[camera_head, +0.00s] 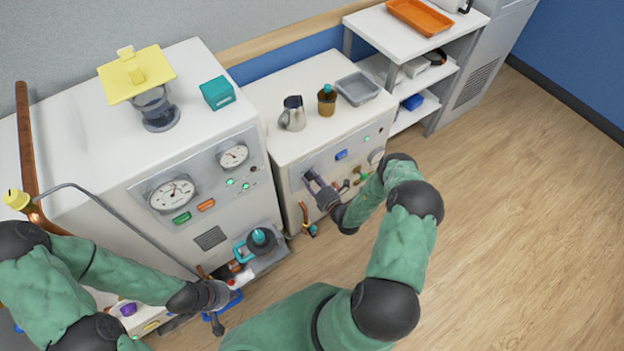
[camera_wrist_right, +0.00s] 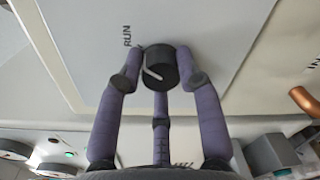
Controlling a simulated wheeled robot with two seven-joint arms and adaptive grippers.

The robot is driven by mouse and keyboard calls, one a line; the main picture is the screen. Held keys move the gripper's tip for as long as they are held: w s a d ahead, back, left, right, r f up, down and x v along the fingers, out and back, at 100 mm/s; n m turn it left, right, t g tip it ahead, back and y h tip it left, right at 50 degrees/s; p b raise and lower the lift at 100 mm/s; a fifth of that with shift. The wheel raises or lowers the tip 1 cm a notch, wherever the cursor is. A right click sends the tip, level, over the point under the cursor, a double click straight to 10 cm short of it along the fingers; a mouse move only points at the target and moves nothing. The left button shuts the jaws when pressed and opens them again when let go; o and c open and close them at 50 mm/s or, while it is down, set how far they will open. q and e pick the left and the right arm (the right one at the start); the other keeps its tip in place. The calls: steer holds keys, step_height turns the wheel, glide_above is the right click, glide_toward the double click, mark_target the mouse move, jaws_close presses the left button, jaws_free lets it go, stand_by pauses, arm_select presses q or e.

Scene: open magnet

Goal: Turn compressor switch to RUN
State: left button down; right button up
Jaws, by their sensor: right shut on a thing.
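The compressor switch is a dark round knob (camera_wrist_right: 160,68) on a pale panel in the right wrist view. A white mark runs across its lower left face. The word RUN (camera_wrist_right: 127,36) is printed on the panel at the knob's upper left. My right gripper (camera_wrist_right: 158,80) is shut on the knob, with purple-grey fingers at both sides and one below. In the head view my right gripper (camera_head: 311,180) reaches the front panel of the right white cabinet (camera_head: 285,157) and largely hides the knob. My left gripper (camera_head: 216,304) is low at the left cabinet's front; its finger opening is unclear.
Copper pipe (camera_wrist_right: 305,101) and other fittings lie near the right gripper. A metal jug (camera_head: 293,115), a brown bottle (camera_head: 327,102) and a grey tray (camera_head: 357,89) stand on the right cabinet. The floor at the right (camera_head: 520,220) is clear.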

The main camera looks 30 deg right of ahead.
steer(key=shift+m, duration=0.6)
steer(key=o, duration=1.1)
steer(key=shift+o, duration=0.2)
steer(key=s, duration=1.2)
steer(key=shift+d+r, duration=0.25)
steer(key=shift+d, duration=0.2)
